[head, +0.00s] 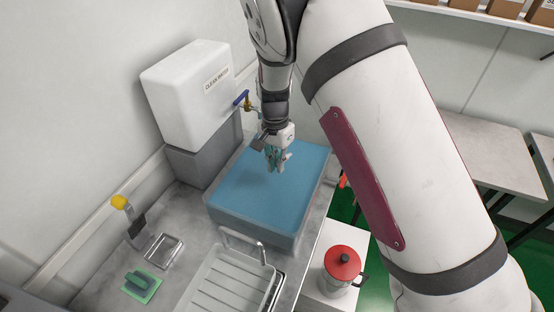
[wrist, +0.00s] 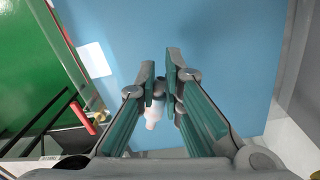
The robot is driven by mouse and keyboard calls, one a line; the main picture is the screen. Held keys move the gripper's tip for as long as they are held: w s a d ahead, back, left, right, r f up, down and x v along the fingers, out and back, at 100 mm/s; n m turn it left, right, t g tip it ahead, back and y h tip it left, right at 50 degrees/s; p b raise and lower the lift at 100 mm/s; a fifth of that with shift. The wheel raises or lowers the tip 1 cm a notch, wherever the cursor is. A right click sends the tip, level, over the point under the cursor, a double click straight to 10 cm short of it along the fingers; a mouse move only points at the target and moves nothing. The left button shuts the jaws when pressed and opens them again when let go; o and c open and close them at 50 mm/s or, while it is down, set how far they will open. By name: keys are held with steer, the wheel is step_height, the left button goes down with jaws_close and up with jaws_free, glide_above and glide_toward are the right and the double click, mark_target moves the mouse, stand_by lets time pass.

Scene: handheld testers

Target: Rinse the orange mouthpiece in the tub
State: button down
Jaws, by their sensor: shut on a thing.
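The tub (head: 250,225) is a grey rectangular basin filled with blue water (head: 240,195), on the counter. The water (wrist: 225,70) also fills much of the wrist view. My gripper (head: 278,165) points down over the right part of the tub. In the wrist view my gripper (wrist: 160,85) has its fingers close together, shut on a small pale piece (wrist: 153,115) that shows between and below them. It looks white, not orange, and is partly hidden by the fingers. I cannot tell whether it touches the water. No clearly orange mouthpiece shows.
A white clean water tank (head: 190,95) with a tap (head: 247,103) stands behind the tub. A red-lidded pot (head: 341,265) stands right.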

steer(key=shift+f+b, duration=1.85)
steer(key=shift+f, duration=3.8)
steer(key=shift+r+p, duration=2.55)
steer(key=shift+r, duration=4.45)
steer(key=shift+d, duration=0.1)
